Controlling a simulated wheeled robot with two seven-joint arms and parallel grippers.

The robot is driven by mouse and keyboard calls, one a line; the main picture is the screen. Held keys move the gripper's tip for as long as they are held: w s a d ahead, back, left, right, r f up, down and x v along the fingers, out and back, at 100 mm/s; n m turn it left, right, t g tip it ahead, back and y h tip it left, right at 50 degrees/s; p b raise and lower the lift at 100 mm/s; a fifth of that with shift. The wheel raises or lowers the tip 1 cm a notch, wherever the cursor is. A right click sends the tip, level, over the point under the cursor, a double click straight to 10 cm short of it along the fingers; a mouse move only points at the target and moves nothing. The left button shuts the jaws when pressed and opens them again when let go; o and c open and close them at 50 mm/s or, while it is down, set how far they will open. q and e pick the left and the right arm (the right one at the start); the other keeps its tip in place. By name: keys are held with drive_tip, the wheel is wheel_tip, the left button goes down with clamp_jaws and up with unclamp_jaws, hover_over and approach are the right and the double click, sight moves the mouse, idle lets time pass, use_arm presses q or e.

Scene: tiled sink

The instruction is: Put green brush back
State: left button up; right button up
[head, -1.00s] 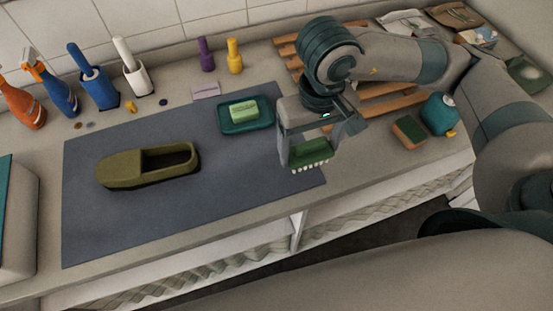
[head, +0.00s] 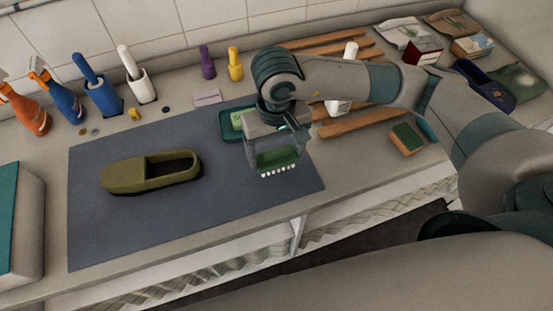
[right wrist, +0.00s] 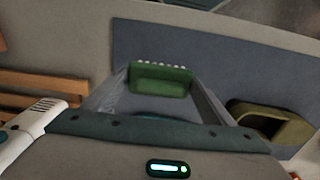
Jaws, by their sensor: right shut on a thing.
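The green brush (head: 278,161) has a green back and a row of white bristles. My right gripper (head: 277,160) is shut on it and holds it above the right part of the dark grey mat (head: 230,190), bristles toward the counter's front. In the right wrist view the brush (right wrist: 160,79) sits between the two fingers. An olive shoe (head: 125,178) lies on the left part of the mat. A teal tray (head: 226,124) with a green soap bar (head: 237,119) stands behind the gripper, partly hidden by it. My left gripper is not in view.
A wooden slatted rack (head: 345,125) stands at the right, with a sponge (head: 406,139) in front of it. Blue (head: 101,93) and white (head: 141,84) brushes in holders and spray bottles (head: 30,112) line the back left. The mat's middle is clear.

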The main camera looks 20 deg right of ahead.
sight(277, 157)
drive_tip(key=shift+f+p, duration=1.1)
drive_tip(key=shift+f, duration=0.9)
drive_tip(key=shift+f, duration=0.15)
drive_tip(key=o, duration=1)
